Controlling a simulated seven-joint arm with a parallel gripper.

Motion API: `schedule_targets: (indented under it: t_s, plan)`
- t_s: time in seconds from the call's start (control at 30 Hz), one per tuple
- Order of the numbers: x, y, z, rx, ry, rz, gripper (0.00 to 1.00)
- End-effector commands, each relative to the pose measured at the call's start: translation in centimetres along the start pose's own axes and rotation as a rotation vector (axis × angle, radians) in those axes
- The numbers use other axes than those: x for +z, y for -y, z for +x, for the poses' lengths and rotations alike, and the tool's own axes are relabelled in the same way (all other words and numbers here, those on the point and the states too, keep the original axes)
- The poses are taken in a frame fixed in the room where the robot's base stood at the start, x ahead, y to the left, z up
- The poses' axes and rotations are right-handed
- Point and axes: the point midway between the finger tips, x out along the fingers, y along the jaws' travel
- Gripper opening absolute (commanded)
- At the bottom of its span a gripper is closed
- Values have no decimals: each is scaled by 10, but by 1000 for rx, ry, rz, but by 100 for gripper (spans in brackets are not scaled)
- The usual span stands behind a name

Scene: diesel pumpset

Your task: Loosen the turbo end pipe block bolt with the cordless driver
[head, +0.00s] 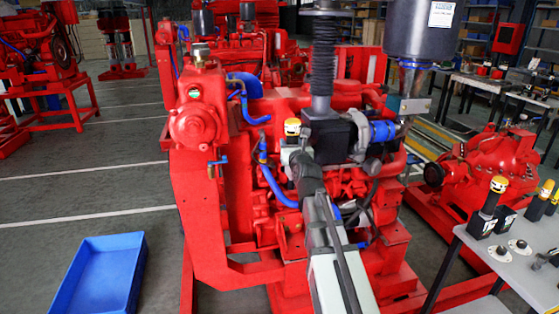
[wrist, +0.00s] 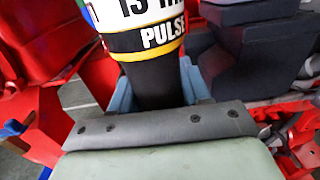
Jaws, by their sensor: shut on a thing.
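The driver is in front of the red engine (head: 280,105), left of a black block and a silver turbo-like part (head: 361,135) with a blue hose (head: 382,131). I cannot make out the end pipe block bolt, nor whether the driver's tip touches anything.
A black ribbed pipe (head: 322,55) rises behind my gripper, and a large dark cylinder (head: 418,28) stands to its right. A grey table (head: 470,262) at the right holds several yellow-topped tools (head: 495,192). An empty blue bin (head: 95,275) lies on open floor at the left.

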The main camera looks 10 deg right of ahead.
Motion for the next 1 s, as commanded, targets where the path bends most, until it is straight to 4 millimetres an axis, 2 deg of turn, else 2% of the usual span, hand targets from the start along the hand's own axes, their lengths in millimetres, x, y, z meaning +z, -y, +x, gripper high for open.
schedule_targets:
  t_s: [0.03,0.1,0.37,0.67,1.0]
  plan:
    - [9,19,5,-14,2,1,0]
    - [17,40,8,-28,2,1,0]
    - [29,122,20,-77,-4,0,0]
    - [26,224,28,-138,-7,1,0]
    - [14,335,24,-203,-9,2,0]
